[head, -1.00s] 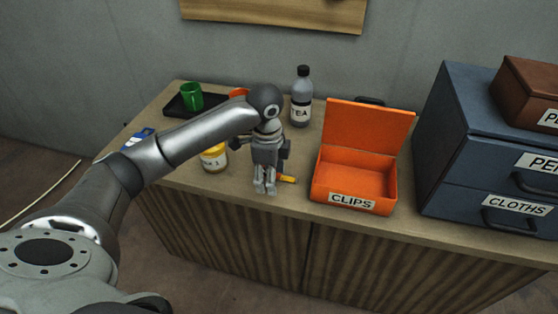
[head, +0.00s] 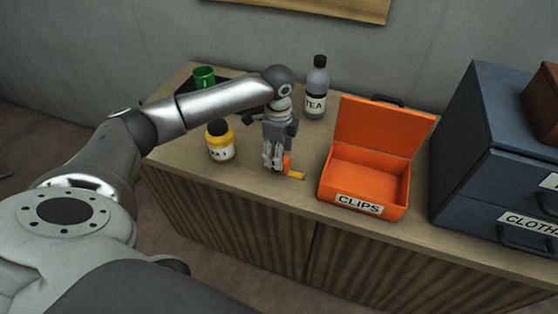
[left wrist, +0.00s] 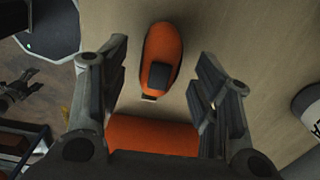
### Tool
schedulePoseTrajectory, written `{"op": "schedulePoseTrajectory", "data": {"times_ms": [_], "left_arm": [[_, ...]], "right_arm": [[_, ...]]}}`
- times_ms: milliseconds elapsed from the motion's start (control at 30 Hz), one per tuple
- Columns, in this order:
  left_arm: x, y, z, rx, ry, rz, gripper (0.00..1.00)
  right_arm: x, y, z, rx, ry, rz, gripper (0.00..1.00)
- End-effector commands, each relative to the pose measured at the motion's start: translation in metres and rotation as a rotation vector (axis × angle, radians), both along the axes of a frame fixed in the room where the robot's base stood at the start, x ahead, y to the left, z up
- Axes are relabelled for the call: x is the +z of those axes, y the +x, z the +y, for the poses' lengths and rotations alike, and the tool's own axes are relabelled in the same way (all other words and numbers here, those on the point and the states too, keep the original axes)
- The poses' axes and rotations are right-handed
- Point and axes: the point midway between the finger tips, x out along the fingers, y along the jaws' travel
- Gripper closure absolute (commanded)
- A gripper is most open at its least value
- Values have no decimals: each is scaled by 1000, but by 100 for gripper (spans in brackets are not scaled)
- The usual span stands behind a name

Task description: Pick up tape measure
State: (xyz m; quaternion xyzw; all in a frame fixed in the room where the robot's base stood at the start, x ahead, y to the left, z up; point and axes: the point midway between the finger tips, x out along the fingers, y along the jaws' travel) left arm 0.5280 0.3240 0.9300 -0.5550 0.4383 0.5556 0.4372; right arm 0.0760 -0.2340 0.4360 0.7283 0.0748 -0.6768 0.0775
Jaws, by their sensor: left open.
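In the left wrist view, the orange rounded body (left wrist: 162,48) with a dark button lies between the two spread fingers as seen from above. My left gripper (head: 273,166) points down over it; in the left wrist view the gripper (left wrist: 162,58) is open, with a gap on both sides of the tape measure. My right gripper does not show.
The open orange CLIPS box (head: 362,192) stands close to the right. A TEA bottle (head: 317,90) is behind, a yellow jar (head: 220,146) to the left, a green mug (head: 204,76) at the back left. Blue drawers (head: 490,150) stand far right. The counter's front edge is near.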

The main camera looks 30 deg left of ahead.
Motion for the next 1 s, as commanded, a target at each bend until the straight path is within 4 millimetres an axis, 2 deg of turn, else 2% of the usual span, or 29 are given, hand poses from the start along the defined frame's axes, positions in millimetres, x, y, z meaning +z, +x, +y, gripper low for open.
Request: {"op": "schedulePoseTrajectory", "data": {"times_ms": [33,200,467,900,1000], "left_arm": [[-6,0,-2,0,1,4,43],[-27,0,-1,0,1,1,43],[-30,0,-1,-1,1,-1,43],[-30,0,-1,0,1,-1,98],[-29,1,-1,0,0,-2,99]], "right_arm": [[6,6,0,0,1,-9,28],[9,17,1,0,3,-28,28],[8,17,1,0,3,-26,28],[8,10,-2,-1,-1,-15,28],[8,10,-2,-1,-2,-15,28]]}}
